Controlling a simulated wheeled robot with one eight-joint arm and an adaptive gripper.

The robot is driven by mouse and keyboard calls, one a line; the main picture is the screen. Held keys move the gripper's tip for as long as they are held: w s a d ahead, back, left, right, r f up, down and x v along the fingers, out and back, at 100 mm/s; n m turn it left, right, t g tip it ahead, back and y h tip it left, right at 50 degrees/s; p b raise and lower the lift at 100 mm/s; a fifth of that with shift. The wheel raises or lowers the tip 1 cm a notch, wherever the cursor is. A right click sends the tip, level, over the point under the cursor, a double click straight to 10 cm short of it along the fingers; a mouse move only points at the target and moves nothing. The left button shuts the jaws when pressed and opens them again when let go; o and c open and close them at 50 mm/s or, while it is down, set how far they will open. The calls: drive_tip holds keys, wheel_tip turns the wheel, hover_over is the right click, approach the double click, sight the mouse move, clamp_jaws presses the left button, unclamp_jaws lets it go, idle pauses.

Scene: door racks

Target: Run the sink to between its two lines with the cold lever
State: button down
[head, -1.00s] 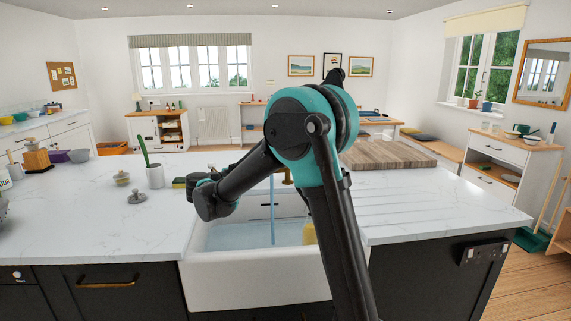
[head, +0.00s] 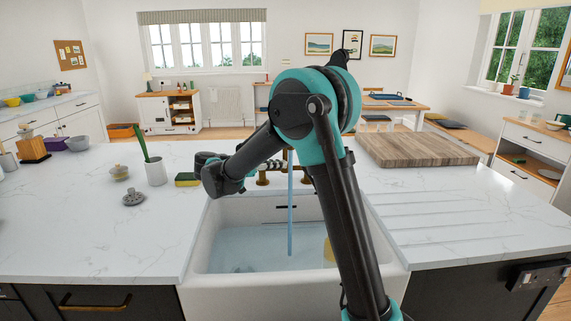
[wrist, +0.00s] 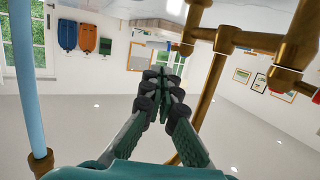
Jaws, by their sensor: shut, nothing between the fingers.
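The white sink (head: 240,290) is set in the island's front, with pale blue water (head: 250,245) in it. A stream of water (head: 290,220) runs from the brass tap (head: 263,178). In the wrist view the picture is upside down, with the stream (wrist: 27,80) at left and brass tap parts (wrist: 225,40) at upper right. My gripper (wrist: 163,78) is shut and empty, apart from the brass in the picture.
A yellow thing (head: 329,249) sits in the sink, partly behind my arm. A wooden board (head: 415,148) lies at right.

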drive_tip(key=x, duration=1.2)
drive_tip(key=shift+d+f+n+t+y, duration=0.1)
drive_tip(key=shift+d+n+t+y, duration=0.15)
drive_tip(key=shift+n+t, duration=0.2)
drive_tip(key=shift+d+n+t+y, duration=0.2)
drive_tip(key=shift+n+t+y, duration=0.15)
drive_tip(key=shift+t, duration=0.2)
drive_tip(key=d+n+t+y, duration=0.1)
drive_tip(key=n+y, duration=0.1)
drive_tip(key=d+n+t+y, duration=0.1)
drive_tip(key=t+y, duration=0.1)
drive_tip(key=d+n+t+y, duration=0.1)
drive_tip(key=n+t, duration=0.1)
drive_tip(key=shift+w+d+n+y, duration=0.25)
drive_tip(key=shift+d+n+y, duration=0.05)
drive_tip(key=shift+d+y, duration=0.1)
drive_tip(key=shift+w+d+n+t+y, duration=0.45)
drive_tip(key=shift+w+d+n+y, duration=0.1)
drive_tip(key=shift+n+y, duration=0.3)
drive_tip(key=shift+w+d+n+t+y, duration=0.45)
drive_tip(key=shift+w+n+y, duration=0.2)
drive_tip(key=shift+y, duration=0.3)
